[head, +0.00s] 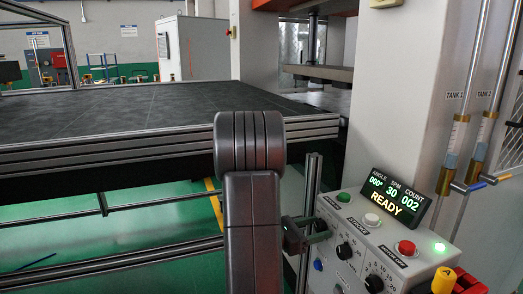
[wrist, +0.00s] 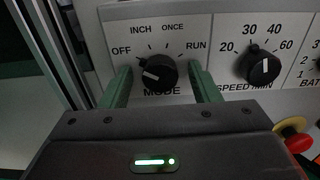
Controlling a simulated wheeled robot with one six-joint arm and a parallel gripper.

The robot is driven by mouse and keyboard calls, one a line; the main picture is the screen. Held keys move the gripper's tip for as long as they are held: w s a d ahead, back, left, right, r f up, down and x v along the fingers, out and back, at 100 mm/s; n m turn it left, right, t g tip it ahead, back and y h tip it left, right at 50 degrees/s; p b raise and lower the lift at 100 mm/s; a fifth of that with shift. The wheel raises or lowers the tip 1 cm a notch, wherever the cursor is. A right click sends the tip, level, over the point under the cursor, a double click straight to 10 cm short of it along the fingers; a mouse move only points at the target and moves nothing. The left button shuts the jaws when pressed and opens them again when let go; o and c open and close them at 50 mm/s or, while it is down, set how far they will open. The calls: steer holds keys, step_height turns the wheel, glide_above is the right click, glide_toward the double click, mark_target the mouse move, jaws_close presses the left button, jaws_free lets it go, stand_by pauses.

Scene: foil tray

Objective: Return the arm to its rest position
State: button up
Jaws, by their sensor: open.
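My gripper (wrist: 161,72) is open in the wrist view, its two green fingers on either side of the black MODE knob (wrist: 155,72). Whether a finger touches the knob I cannot tell. The knob's white mark points left, roughly toward OFF. In the head view my gripper (head: 306,234) is at the left edge of the control panel (head: 338,233), partly hidden behind my upright arm. The arm fills the middle of the picture.
The display (head: 396,197) reads angle 000, SPM 30, count 002, READY. A dark worktable (head: 120,110) stands at the left.

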steer(key=shift+a, duration=0.1)
steer(key=v, duration=1.3)
steer(key=x, duration=1.2)
steer(key=shift+d, duration=0.35)
steer(key=shift+w+d+f+b, duration=0.15)
steer(key=shift+d+b, duration=0.15)
steer(key=shift+a+f+m+b, duration=0.1)
steer(key=shift+m+b, duration=0.95)
steer(key=shift+m, duration=0.05)
steer(key=m+b, duration=0.3)
steer(key=m, duration=0.1)
steer(key=m+b, duration=0.3)
steer(key=m, duration=0.2)
steer(key=shift+r+m+b, duration=0.25)
steer(key=shift+m+b, duration=0.25)
steer(key=shift+m, duration=0.4)
steer(key=shift+r, duration=0.1)
